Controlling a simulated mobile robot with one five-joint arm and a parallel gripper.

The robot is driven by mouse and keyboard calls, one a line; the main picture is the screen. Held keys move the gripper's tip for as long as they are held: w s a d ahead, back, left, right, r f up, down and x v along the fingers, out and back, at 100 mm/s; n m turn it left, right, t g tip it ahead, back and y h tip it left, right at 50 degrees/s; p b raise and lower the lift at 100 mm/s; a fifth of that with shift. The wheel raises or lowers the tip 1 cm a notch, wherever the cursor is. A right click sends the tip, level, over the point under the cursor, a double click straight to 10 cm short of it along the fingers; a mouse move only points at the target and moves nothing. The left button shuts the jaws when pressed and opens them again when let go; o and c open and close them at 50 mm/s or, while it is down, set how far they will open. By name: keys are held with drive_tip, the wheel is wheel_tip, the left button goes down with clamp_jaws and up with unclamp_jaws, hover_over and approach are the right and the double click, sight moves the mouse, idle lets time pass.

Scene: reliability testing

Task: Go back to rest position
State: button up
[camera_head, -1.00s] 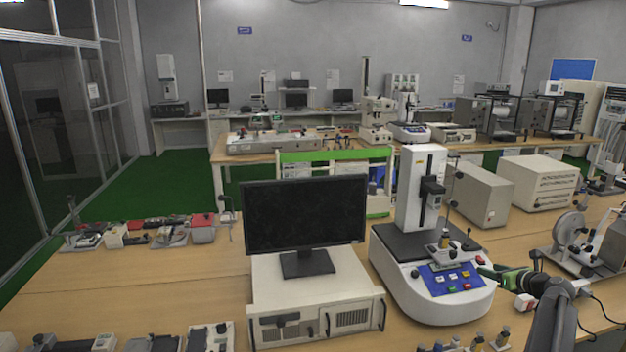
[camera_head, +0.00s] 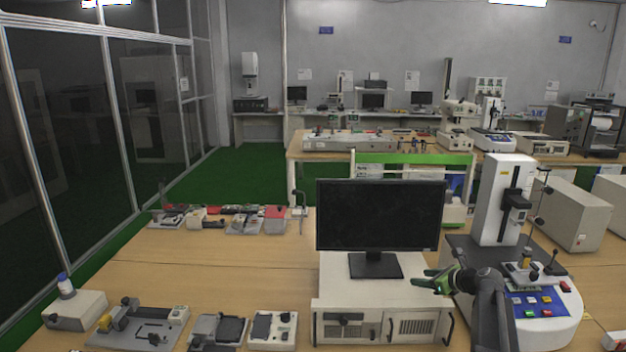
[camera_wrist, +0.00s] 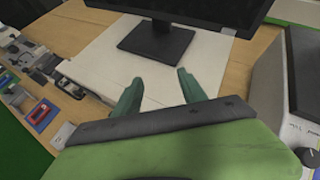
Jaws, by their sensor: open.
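My gripper (camera_head: 432,281) is green, at the end of my dark arm, in front of the right edge of the white computer case in the head view. In the wrist view, my gripper (camera_wrist: 158,88) shows two green fingers spread apart with nothing between them. The fingers point toward the monitor stand on the white case. No object is held.
A black monitor (camera_head: 380,215) stands on the white computer case (camera_head: 345,290). A white test machine (camera_head: 508,200) with a blue button panel stands close on the right. Several small fixtures (camera_head: 140,326) lie at front left. Bare wood table (camera_head: 160,265) shows left of the case.

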drive_tip(key=s+a+f+n+g, duration=0.2)
drive_tip(key=s+a+n, duration=0.15)
drive_tip(key=a, duration=0.55)
drive_tip(key=s+a+f+n+g, duration=0.25)
drive_tip(key=a+n, duration=0.25)
drive_tip(key=a, duration=0.4)
drive_tip(key=s+a+f+n+g, duration=0.15)
drive_tip(key=s+a+n, duration=0.25)
drive_tip(key=a, duration=0.5)
drive_tip(key=s+a+f+n+g+h, duration=0.2)
drive_tip(key=s+a+f+n, duration=0.15)
drive_tip(key=s+n, duration=0.45)
drive_tip(key=s+d+f+n+g+h, duration=0.2)
drive_tip(key=s+d+n+h, duration=0.1)
drive_tip(key=s+d+n, duration=0.4)
drive_tip(key=shift+s+d+n+g, duration=0.3)
drive_tip(key=shift+s+d+n, duration=0.05)
drive_tip(key=shift+n, duration=0.5)
